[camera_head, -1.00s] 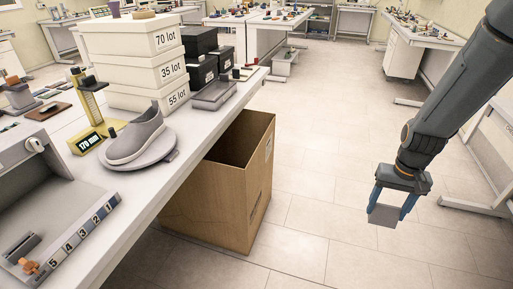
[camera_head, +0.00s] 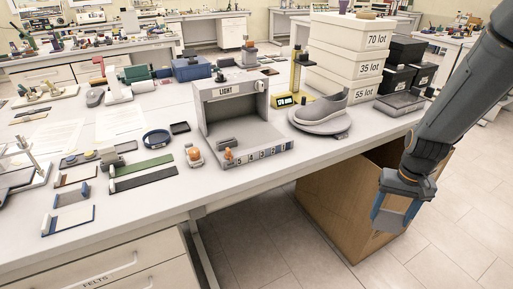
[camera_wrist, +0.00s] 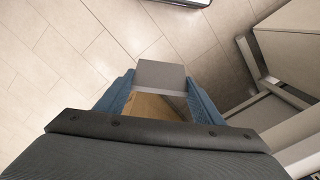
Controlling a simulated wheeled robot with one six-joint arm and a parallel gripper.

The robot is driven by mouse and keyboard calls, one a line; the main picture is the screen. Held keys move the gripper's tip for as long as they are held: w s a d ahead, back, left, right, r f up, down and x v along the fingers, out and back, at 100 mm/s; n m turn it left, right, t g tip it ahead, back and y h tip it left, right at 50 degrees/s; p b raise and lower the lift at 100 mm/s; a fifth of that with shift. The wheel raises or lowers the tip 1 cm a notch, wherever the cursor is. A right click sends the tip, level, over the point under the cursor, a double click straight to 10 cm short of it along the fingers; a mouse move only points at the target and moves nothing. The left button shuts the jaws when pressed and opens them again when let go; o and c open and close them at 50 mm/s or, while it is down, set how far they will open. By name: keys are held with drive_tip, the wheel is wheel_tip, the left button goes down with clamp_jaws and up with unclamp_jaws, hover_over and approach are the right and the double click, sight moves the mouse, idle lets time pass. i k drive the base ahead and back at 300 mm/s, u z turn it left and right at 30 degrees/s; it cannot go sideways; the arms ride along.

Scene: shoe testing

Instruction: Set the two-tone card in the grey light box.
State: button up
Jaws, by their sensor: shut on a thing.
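The grey light box (camera_head: 200,118), marked LIGHT, stands on the workbench in the middle of the head view. Its open front faces me, and its grey floor extends forward to a numbered strip. My gripper (camera_head: 392,216) has blue fingers and is at the right, beyond the bench's front edge and well apart from the box. It is shut on a flat grey card (camera_head: 388,218). The wrist view shows the card's grey face (camera_wrist: 160,75) between the fingertips (camera_wrist: 160,92). I cannot make out its second tone for certain.
An orange-topped item (camera_head: 228,154) is at the box's front left. A grey shoe (camera_head: 322,107) on a round stand is just right of the box, with stacked white lot boxes (camera_head: 345,67) behind. An open cardboard carton (camera_head: 335,205) stands on the floor near my gripper.

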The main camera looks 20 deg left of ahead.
sight(256, 139)
drive_tip(key=u, duration=1.45)
